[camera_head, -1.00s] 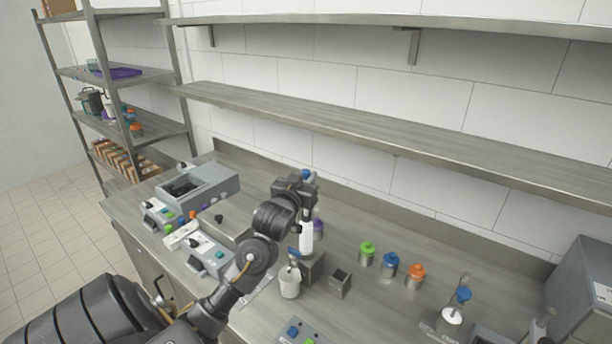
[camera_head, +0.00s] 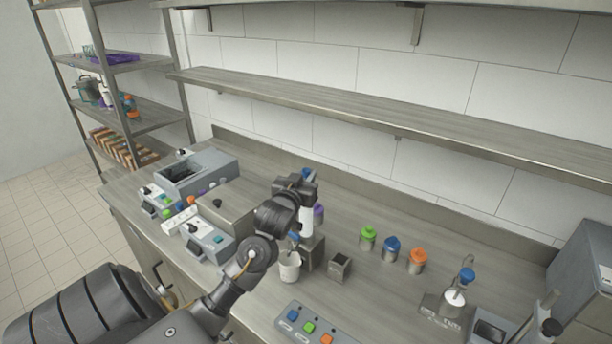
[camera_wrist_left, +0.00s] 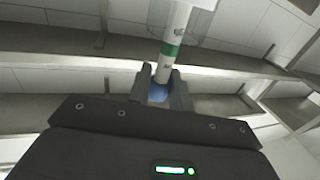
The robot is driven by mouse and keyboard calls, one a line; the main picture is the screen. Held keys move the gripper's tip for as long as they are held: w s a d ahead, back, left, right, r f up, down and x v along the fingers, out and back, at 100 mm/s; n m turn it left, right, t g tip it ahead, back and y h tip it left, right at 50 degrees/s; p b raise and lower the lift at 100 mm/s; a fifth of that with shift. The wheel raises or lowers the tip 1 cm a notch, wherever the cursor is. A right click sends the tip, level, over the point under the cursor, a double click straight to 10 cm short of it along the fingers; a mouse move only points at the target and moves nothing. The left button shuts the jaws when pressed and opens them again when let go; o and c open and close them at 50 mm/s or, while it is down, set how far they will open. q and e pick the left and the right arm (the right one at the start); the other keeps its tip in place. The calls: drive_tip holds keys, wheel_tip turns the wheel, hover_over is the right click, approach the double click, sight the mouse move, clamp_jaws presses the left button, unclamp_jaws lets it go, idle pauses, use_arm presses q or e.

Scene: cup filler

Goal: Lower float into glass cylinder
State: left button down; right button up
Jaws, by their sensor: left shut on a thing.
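My left gripper (camera_wrist_left: 159,88) is shut on the blue knob. Clear glass (camera_wrist_left: 196,28), likely the glass cylinder, shows around or behind the tube; I cannot tell whether the tube is inside it. In the head view my left gripper (camera_head: 306,182) is over the counter, with blue (camera_head: 308,173) at its far side. A white upright body (camera_head: 306,222) shows just below it, partly hidden by my arm. My right gripper is not in view.
A white cup (camera_head: 289,266) and an open metal box (camera_head: 340,265) stand near my arm. Green (camera_head: 367,238), blue (camera_head: 392,249) and orange (camera_head: 417,260) capped jars stand to the right. A button panel (camera_head: 308,325) lies in front. A shelf (camera_head: 380,118) runs above.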

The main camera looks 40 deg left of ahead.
use_arm(q)
drive_tip(key=c, duration=1.2)
unclamp_jaws()
drive_tip(key=shift+s, duration=0.1)
drive_tip(key=shift+s+d+f, duration=0.1)
drive_tip(key=shift+s+d, duration=0.05)
drive_tip(key=shift+s, duration=0.1)
drive_tip(key=shift+b+v, duration=1.75)
drive_tip(key=shift+v, duration=3.3)
